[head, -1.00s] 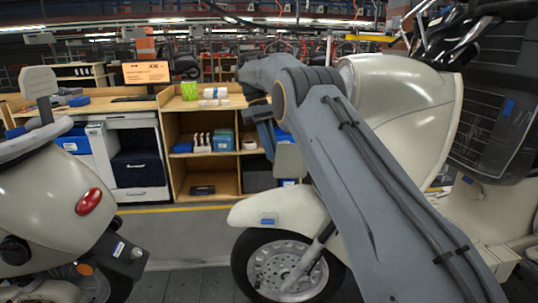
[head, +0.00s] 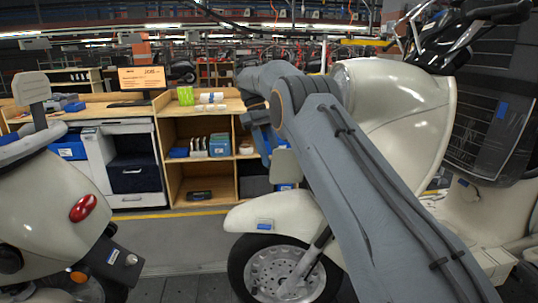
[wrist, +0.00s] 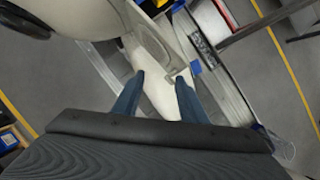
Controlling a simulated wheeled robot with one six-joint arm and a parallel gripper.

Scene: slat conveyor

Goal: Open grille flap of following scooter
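The cream scooter (head: 395,115) on the right fills the right side of the head view, partly covered by my arm. A dark slatted panel (head: 478,125) with a blue tag stands at its right, behind the handlebar; I cannot tell for sure whether this is the grille flap. My gripper (head: 268,135) is mostly hidden by my arm in the head view, left of the scooter's front shield. In the wrist view my gripper (wrist: 155,88) has its two blue fingers apart, with nothing held between them. Cream bodywork (wrist: 160,80) lies beyond and between the fingers.
A second cream scooter (head: 55,190) with a red tail light stands at the left. A wooden shelf unit (head: 207,185) with boxes and a monitor is behind. Between the scooters is open grey floor (head: 185,240) with a yellow line.

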